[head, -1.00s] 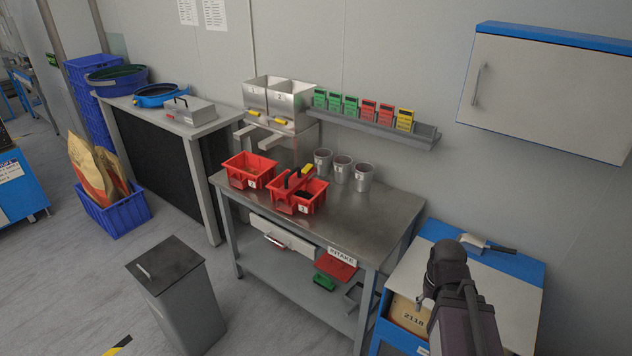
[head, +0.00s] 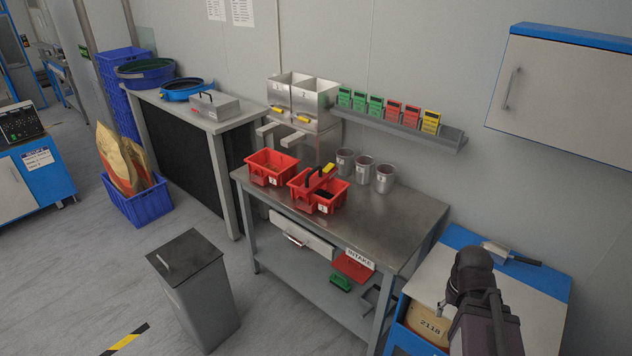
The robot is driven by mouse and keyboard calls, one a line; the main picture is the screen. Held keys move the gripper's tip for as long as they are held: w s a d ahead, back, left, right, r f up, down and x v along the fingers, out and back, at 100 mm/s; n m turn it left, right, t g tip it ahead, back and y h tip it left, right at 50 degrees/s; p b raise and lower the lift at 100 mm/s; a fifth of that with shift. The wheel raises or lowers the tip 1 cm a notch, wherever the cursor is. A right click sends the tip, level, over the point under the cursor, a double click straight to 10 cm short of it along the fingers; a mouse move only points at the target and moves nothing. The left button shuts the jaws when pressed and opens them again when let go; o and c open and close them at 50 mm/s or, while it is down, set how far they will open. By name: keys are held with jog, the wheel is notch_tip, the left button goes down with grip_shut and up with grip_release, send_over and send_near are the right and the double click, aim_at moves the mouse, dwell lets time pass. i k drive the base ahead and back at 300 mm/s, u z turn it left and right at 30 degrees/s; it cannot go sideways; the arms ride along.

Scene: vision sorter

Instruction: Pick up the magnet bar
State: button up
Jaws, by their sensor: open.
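A bar with a black handle and a yellow end (head: 328,169), which looks like the magnet bar, lies across the top of the right red bin (head: 333,203) on the steel table (head: 385,226). It slants up to the right and partly covers the bin's opening. Dark contents show inside that bin. My arm shows at the lower right, over the blue and grey cabinet, well to the right of the bar. My gripper itself does not show.
A second red bin (head: 270,167) stands left of the first. Several metal cups (head: 385,178) stand behind, below a shelf (head: 400,124) of coloured cards. A grey waste bin (head: 197,295) stands on the floor before the table. The table's front right is clear.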

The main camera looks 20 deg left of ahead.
aim_at(310, 186)
jog(key=i, duration=0.95)
